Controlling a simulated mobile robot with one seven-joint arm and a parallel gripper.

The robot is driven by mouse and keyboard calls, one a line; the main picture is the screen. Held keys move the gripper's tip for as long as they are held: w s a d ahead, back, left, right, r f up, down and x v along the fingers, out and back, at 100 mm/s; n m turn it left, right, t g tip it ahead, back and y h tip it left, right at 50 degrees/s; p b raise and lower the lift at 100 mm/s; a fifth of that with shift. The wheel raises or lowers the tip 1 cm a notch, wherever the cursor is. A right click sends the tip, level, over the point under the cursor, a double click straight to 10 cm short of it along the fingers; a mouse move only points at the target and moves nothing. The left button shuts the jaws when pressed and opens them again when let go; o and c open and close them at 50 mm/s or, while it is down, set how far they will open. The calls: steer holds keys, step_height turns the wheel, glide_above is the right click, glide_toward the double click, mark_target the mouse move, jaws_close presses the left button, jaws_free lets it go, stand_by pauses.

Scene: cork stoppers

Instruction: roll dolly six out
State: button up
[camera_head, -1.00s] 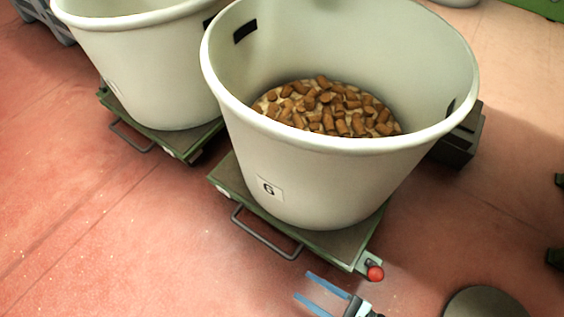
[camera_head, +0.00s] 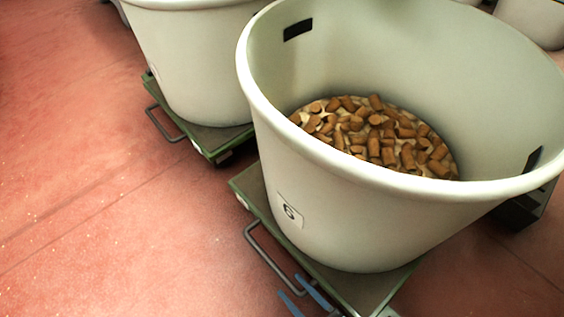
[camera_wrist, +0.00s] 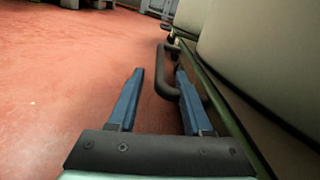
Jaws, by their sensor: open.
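Dolly six (camera_head: 247,187) is a green low platform under a large cream tub (camera_head: 340,215) marked 6, holding brown corks (camera_head: 375,130). Its dark U-shaped handle (camera_head: 262,252) sticks out on the left side. My gripper (camera_head: 290,285) is open and empty at the handle's near end, its blue fingers partly cut off by the lower picture edge. In the wrist view, the handle (camera_wrist: 161,72) shows between the spread fingers of my gripper (camera_wrist: 159,70), closer to the right one. I cannot tell whether a finger touches it.
A second cream tub (camera_head: 195,70) stands on its own green dolly (camera_head: 205,145) just behind, with a similar handle (camera_head: 160,123). Other tubs (camera_head: 535,20) show at the top right. The red floor (camera_head: 90,200) to the left is clear.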

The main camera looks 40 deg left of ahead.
mark_target(282, 275)
steer(key=a, duration=0.5)
steer(key=shift+w, duration=0.2)
jaws_close()
steer(key=shift+d, duration=0.1)
stand_by(1.1)
